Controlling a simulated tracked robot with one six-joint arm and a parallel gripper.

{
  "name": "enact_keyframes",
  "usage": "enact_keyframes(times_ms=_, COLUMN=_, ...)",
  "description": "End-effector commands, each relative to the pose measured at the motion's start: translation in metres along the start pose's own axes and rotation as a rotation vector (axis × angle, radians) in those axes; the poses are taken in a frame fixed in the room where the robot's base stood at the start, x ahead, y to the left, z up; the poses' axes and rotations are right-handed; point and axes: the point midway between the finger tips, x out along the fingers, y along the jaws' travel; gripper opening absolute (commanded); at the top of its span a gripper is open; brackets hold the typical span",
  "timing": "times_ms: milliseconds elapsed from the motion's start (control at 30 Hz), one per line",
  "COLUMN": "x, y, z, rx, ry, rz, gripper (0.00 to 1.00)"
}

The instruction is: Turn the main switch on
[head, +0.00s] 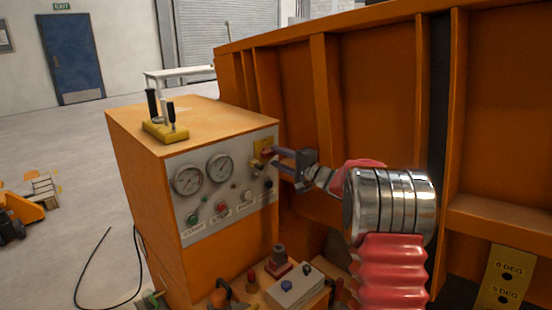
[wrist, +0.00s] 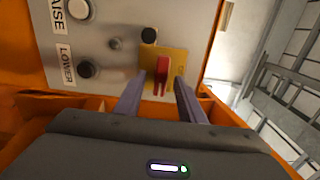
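The main switch is a red handle (wrist: 162,72) on a yellow plate (wrist: 178,62) at the panel's edge. In the head view the yellow plate (head: 262,147) is at the panel's upper right, with the red handle (head: 268,152) partly hidden by a finger. My gripper (wrist: 159,82) is open, with one finger on each side of the handle in the wrist view. In the head view my gripper (head: 274,163) reaches the panel from the right. I cannot tell whether the fingers touch the handle.
The grey control panel (head: 205,228) carries two gauges (head: 188,180) and several buttons. A yellow block with black levers (head: 165,130) stands on the orange cabinet. The orange ribbed wall (head: 375,90) is behind my arm. A grey box (head: 295,288) and other parts lie below the panel.

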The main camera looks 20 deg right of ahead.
Motion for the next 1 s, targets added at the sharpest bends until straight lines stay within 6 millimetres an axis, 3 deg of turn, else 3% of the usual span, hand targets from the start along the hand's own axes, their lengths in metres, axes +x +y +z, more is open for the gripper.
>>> enact_keyframes(times_ms=600, x=-0.104, y=0.001, z=-0.001, rx=0.0, ry=0.004, rz=0.001, gripper=0.36)
enact_keyframes(times_ms=800, x=-0.123, y=0.002, z=0.0, rx=0.001, ry=0.003, rz=0.001, gripper=0.36)
enact_keyframes(times_ms=1000, x=-0.126, y=0.001, z=0.0, rx=0.001, ry=0.001, rz=0.001, gripper=0.36)
